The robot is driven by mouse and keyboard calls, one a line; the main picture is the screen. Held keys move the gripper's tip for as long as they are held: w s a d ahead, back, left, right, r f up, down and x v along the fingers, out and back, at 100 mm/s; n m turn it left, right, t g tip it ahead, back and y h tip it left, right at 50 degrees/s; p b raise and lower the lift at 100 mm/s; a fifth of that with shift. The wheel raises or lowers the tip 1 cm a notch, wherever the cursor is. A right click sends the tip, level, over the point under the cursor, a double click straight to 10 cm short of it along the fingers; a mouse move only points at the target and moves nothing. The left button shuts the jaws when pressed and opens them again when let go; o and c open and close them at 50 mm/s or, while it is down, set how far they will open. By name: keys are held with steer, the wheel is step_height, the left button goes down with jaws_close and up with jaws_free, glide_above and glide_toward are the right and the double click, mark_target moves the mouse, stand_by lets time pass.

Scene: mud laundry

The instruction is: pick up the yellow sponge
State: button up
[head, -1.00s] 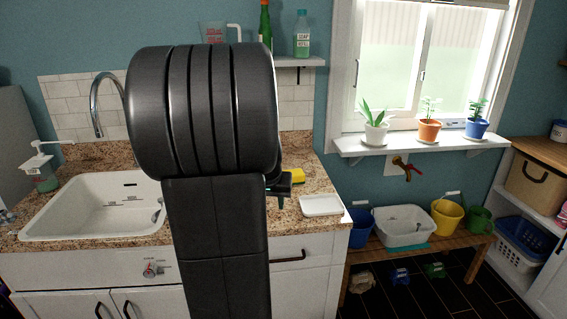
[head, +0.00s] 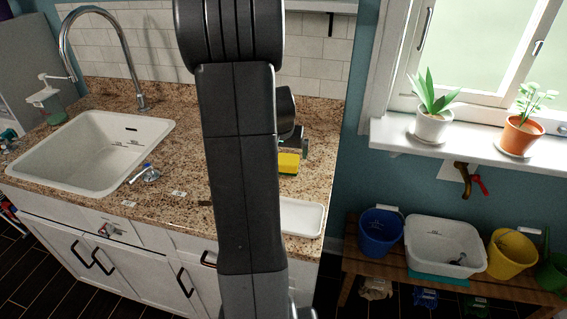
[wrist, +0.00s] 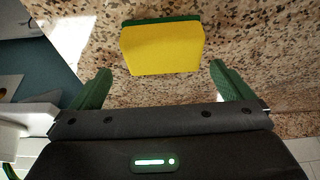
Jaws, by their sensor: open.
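The yellow sponge (head: 288,164) with a green side lies on the speckled granite counter (head: 180,208), right of my arm in the head view. In the wrist view the sponge (wrist: 162,48) is ahead of my gripper (wrist: 160,85), centred between the two green fingers. The fingers are apart and nothing is between their tips. In the head view my arm hides most of the gripper; a small part of it (head: 304,147) shows just above the sponge.
A white tray (head: 312,231) sits near the counter's front edge, close to the sponge. The white sink (head: 60,172) is at the left. Potted plants stand on the windowsill (head: 400,140). A bench (head: 385,264) at the right holds buckets and a white basin (head: 418,232).

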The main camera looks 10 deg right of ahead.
steer(key=shift+a+f, duration=0.1)
steer(key=shift+f, duration=0.25)
steer(key=shift+a+p+x, duration=0.15)
steer(key=shift+p+x, duration=0.1)
steer(key=shift+x, duration=0.85)
steer(key=shift+a+p+x, duration=0.1)
steer(key=shift+p+x, duration=0.15)
steer(key=shift+x, duration=0.85)
steer(key=shift+d, duration=0.1)
steer(key=c, duration=0.8)
step_height(320, 180, up, 10)
steer(key=shift+b, duration=0.4)
